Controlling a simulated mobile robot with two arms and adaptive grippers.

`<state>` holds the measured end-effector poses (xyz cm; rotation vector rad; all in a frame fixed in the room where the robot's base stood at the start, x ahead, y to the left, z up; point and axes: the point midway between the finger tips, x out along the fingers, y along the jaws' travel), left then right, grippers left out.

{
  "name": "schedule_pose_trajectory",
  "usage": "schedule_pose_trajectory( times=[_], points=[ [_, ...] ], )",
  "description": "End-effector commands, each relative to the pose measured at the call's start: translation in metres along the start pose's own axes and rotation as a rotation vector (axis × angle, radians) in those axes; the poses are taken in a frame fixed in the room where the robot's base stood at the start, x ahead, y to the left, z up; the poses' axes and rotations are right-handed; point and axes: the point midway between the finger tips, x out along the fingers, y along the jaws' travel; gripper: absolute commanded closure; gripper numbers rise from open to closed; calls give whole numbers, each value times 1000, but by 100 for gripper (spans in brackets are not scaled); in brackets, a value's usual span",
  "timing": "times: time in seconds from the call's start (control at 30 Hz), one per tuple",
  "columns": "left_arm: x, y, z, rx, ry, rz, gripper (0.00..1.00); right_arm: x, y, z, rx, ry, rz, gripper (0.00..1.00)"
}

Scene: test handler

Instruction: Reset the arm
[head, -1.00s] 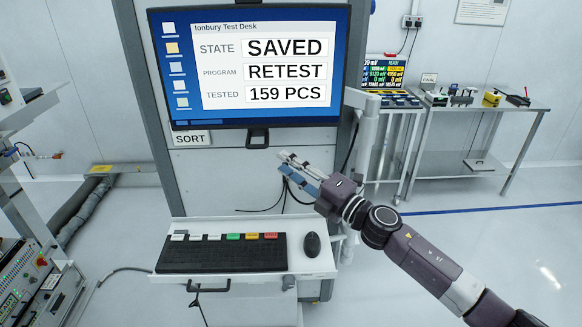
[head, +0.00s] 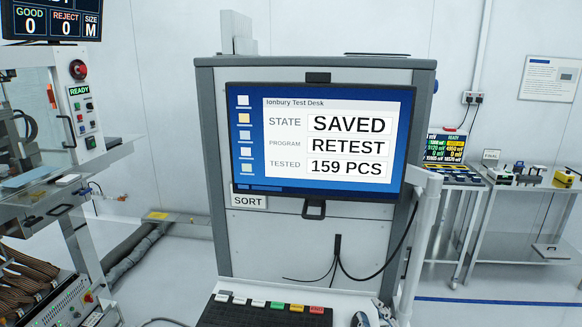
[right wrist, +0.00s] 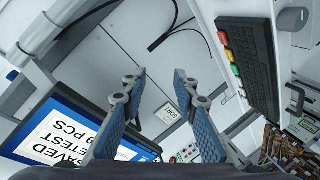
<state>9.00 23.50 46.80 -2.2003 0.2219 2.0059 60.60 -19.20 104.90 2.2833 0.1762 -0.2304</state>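My right gripper (right wrist: 158,76) shows only in the right wrist view. Its two blue-padded fingers are apart with nothing between them, so it is open and empty. The fingers point towards the grey-white panel of the test desk. The monitor (head: 320,147) reads SAVED, RETEST and 159 PCS; in the right wrist view it is tilted at the lower left (right wrist: 45,140). The keyboard (head: 262,314) is cut off at the bottom of the head view and shows at the right of the wrist view (right wrist: 246,62). Neither arm shows in the head view. My left gripper is not in view.
A SORT label (head: 248,201) is below the monitor. A machine with a READY light (head: 80,91) stands at left, and a bench (head: 525,246) with small devices at right. Cables hang from the panel.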

Motion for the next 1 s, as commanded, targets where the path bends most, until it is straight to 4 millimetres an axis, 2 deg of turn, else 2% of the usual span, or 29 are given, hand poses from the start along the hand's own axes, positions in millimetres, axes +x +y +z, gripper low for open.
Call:
schedule_pose_trajectory(
  times=[0.03,0.1,0.2,0.3,0.5,0.7,1.0],
  points=[
    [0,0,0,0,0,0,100,-20,-20,23,91,-93,-45,73],
    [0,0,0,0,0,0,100,-50,-46,54,207,-229,-109,73],
    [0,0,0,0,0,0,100,-99,-82,91,348,-415,-201,73],
    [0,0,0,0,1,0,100,-144,-109,114,446,-560,-276,73],
    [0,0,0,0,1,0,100,-218,-146,137,573,-770,-393,73],
    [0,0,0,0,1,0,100,-286,-170,146,663,-943,-491,73],
    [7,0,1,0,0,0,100,-255,-224,192,651,-966,-506,73]
  ],
)
